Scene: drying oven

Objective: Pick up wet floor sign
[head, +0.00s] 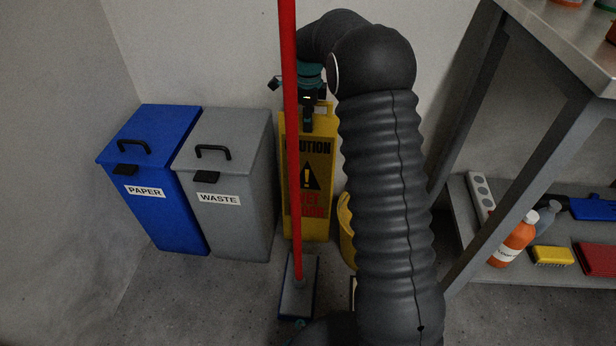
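The yellow wet floor sign (318,222) stands upright on the floor against the back wall in the head view, right of the grey bin. It carries black and red lettering and a warning triangle. A red pole crosses in front of it, hiding part of the lettering. My gripper (307,122) points down at the sign's top edge, with a dark finger in front of its upper face. The pole and my arm partly cover the gripper. Whether its fingers are closed on the sign cannot be seen.
A red-handled mop (293,170) rises close in front of the sign. A blue paper bin (150,215) and a grey waste bin (245,235) stand left. A yellow object (346,235) is partly behind my arm. A metal table (515,185) with a loaded lower shelf stands right.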

